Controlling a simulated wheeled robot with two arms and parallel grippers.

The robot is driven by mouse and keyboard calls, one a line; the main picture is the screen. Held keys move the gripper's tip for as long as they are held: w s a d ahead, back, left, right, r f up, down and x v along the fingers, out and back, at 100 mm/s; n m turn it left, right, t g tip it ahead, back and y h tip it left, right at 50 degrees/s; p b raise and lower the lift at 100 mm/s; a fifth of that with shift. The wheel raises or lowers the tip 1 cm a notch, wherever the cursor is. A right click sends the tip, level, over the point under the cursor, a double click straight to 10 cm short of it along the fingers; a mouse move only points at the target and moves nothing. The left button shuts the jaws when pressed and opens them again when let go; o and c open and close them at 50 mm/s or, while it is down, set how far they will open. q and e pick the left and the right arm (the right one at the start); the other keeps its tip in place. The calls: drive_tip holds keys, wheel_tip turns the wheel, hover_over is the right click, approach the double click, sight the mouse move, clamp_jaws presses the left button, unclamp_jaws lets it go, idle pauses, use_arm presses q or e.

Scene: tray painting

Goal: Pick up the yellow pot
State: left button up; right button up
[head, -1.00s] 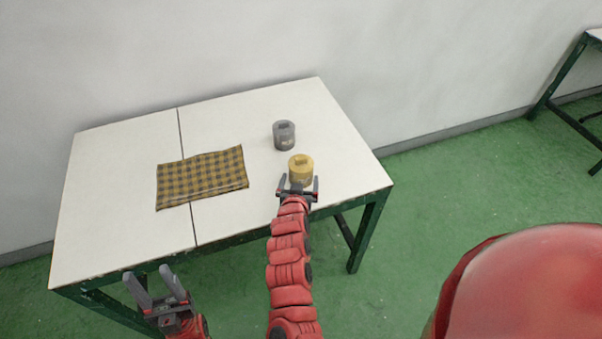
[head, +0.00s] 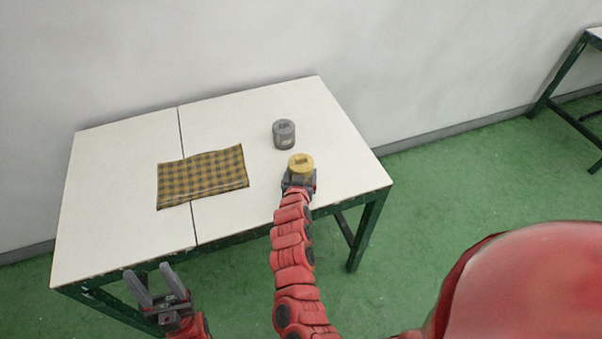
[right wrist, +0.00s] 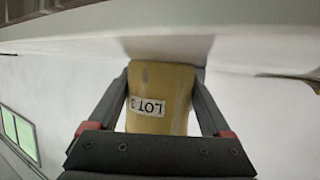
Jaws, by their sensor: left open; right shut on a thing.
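The yellow pot (head: 301,162) is near the right front edge of the white table. My right gripper (head: 299,180) is shut on it, and the gripper hides its lower part in the head view. In the right wrist view the yellow pot (right wrist: 160,95) sits between the two fingers of my right gripper (right wrist: 162,85), with a white label on its side. I cannot tell whether the pot still touches the table. My left gripper (head: 155,287) is open and empty, in front of the table's left front edge.
A grey pot (head: 284,134) stands just behind the yellow pot. A checked yellow and dark cloth (head: 202,178) lies flat on the white table (head: 110,220), left of the pots. The table's back left and right side are clear. Another table (head: 575,75) stands at the far right.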

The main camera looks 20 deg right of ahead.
sight(299, 173)
clamp_jaws()
drive_tip(key=shift+r, duration=0.1)
drive_tip(key=shift+r, duration=0.5)
drive_tip(key=shift+s+a+r, duration=0.15)
drive_tip(key=shift+s+r, duration=0.05)
drive_tip(key=shift+r, duration=0.45)
drive_tip(key=shift+s+a+r, duration=0.1)
drive_tip(key=shift+s+r, duration=0.05)
drive_tip(key=shift+r, duration=0.45)
drive_tip(key=s+a+r+b, duration=0.1)
drive_tip(key=s+a+b, duration=0.35)
drive_tip(key=s, duration=0.95)
wheel_tip(299, 173, up, 11)
drive_tip(key=a+p, duration=0.1)
drive_tip(key=p, duration=0.8)
drive_tip(key=shift+a+f+p, duration=0.2)
drive_tip(key=shift+a+p, duration=0.1)
drive_tip(key=shift+p, duration=0.05)
drive_tip(key=shift+w+f, duration=0.1)
